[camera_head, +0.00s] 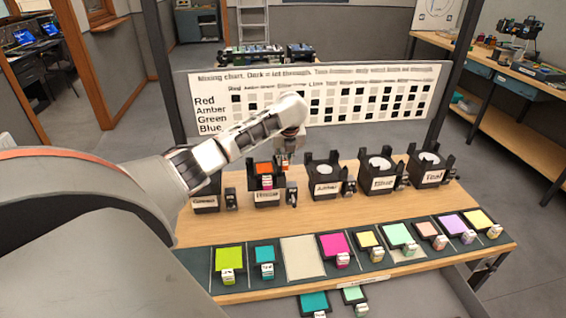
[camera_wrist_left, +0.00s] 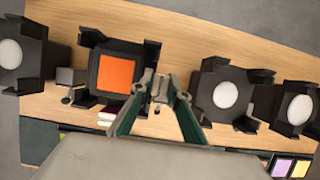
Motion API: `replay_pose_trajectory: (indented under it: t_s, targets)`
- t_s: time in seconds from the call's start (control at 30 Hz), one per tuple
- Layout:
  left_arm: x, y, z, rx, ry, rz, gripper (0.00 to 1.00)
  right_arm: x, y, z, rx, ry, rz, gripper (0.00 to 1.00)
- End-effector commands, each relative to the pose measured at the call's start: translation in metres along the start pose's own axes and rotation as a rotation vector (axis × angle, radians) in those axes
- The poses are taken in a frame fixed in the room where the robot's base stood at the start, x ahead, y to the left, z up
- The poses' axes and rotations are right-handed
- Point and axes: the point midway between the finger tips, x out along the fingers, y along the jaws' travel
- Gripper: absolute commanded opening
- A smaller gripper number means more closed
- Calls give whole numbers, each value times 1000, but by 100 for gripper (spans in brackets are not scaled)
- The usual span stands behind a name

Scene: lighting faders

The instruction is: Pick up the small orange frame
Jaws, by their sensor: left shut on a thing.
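The small orange frame (camera_head: 264,169) sits in a black holder, second from the left, on the wooden bench. In the left wrist view its orange square (camera_wrist_left: 116,71) lies in the holder, with pale tabs at its near edge. My left gripper (camera_head: 285,160) is just right of it. In the wrist view the fingers (camera_wrist_left: 157,88) close in beside the holder, right of the orange square. A small light grey piece shows between the fingertips; I cannot tell what it belongs to. The tabs lie outside the fingers. My right gripper is not in view.
Other black holders with white discs (camera_head: 375,163) line the bench, each with a small black fader unit beside it. In front lies a dark strip (camera_head: 262,287) with several coloured frames. A mixing chart (camera_head: 380,97) stands behind.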

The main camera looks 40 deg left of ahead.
Motion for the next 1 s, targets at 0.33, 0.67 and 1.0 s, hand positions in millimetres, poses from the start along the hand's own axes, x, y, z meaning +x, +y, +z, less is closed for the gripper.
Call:
replay_pose_trajectory:
  t_s: [0.33, 0.67, 1.0]
  targets:
    - [-69, -1, 30, -1, -5, -6, 0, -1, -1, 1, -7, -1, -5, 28]
    - [-145, -1, 61, -1, -3, -4, 0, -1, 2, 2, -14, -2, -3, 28]
    - [-175, 0, 73, -1, -1, -2, 0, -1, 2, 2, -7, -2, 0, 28]
